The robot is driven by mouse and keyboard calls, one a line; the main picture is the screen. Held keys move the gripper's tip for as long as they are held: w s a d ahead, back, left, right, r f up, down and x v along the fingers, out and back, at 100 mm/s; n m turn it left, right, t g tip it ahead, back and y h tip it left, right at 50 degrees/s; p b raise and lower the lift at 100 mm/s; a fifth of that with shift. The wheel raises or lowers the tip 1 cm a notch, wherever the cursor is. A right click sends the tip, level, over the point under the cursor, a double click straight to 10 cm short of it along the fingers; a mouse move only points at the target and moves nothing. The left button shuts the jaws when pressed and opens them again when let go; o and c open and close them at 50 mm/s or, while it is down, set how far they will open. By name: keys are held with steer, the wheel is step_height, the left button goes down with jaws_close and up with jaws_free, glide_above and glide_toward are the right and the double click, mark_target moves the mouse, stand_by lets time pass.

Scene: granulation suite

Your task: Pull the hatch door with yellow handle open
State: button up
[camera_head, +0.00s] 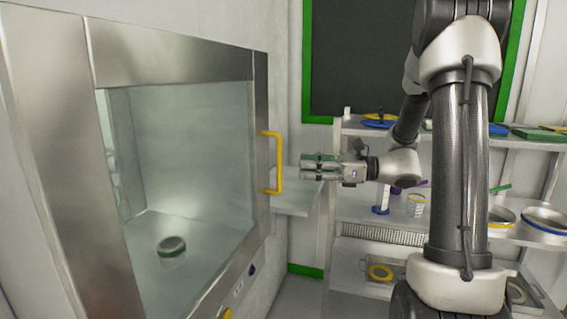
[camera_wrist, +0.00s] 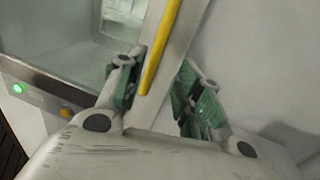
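The hatch door (camera_head: 180,170) is a steel-framed glass door at the left in the head view, and it looks shut. Its upright yellow handle (camera_head: 280,162) is on the door's right edge. My gripper (camera_head: 306,167) is level with the handle, just to its right, with a small gap showing between them. In the wrist view the yellow handle (camera_wrist: 160,48) runs slantwise between the spread green-padded fingers of my gripper (camera_wrist: 160,95). The fingers are apart and do not visibly touch the handle. The handle's lower end is at the fingers' level in that view.
Shelves (camera_head: 350,207) with containers and plates are at the right, behind my arm. A dark green-framed panel (camera_head: 360,60) is on the back wall. A green light (camera_wrist: 17,88) shows on the frame below the glass.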

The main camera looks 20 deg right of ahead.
glide_above(280, 190)
steer(key=shift+w+r, duration=0.1)
steer(key=shift+w, duration=0.3)
jaws_close()
